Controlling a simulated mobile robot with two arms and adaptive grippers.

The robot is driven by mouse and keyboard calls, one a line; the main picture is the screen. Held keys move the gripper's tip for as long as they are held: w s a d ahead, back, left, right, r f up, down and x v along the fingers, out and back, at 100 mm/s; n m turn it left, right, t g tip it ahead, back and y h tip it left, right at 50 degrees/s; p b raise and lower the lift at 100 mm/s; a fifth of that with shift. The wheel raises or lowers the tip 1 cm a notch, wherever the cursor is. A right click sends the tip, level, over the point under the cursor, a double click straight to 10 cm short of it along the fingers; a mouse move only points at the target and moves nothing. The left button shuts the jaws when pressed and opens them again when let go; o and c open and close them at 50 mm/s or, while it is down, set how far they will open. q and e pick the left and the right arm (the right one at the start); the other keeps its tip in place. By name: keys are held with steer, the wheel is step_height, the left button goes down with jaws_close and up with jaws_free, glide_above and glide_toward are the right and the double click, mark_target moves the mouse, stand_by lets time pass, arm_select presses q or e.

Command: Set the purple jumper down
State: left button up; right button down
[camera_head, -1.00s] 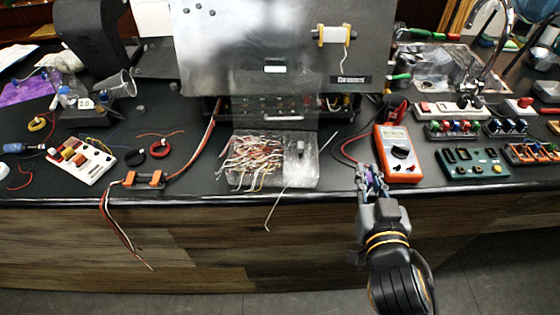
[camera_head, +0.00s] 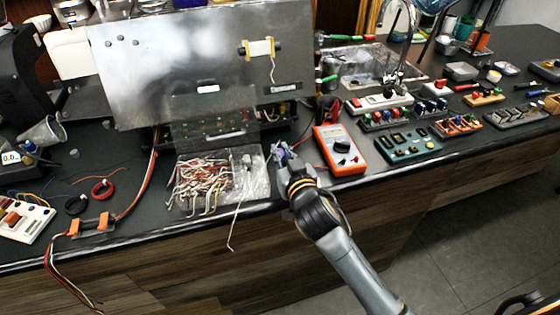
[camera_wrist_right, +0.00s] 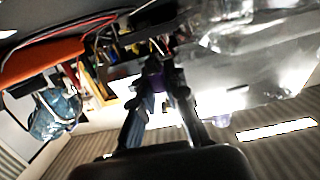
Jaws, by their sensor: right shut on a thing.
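My right gripper (camera_head: 282,156) is over the front edge of the dark counter, between the bag of wires and the orange multimeter. It is shut on a small purple thing, the purple jumper (camera_head: 283,153), which shows only as a bit of purple at the fingertips. In the right wrist view the fingers of my right gripper (camera_wrist_right: 158,80) close around the purple jumper (camera_wrist_right: 154,82), which is dark and blurred there. I cannot tell whether the jumper touches the counter. My left gripper is not in view.
A clear bag of striped wires (camera_head: 205,182) lies left of the gripper. The orange multimeter (camera_head: 340,150) lies just right, with leads beside it. A grey panel (camera_head: 200,60) stands behind. Several component boards, including a green one (camera_head: 408,146), fill the right side.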

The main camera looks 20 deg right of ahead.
steer(key=shift+w+d+f, duration=0.1)
steer(key=shift+w+f, duration=0.5)
steer(key=shift+f, duration=0.1)
steer(key=shift+w+f, duration=0.2)
steer(key=shift+f, duration=1.65)
steer(key=shift+f, duration=0.15)
steer(key=c, duration=1.4)
jaws_free()
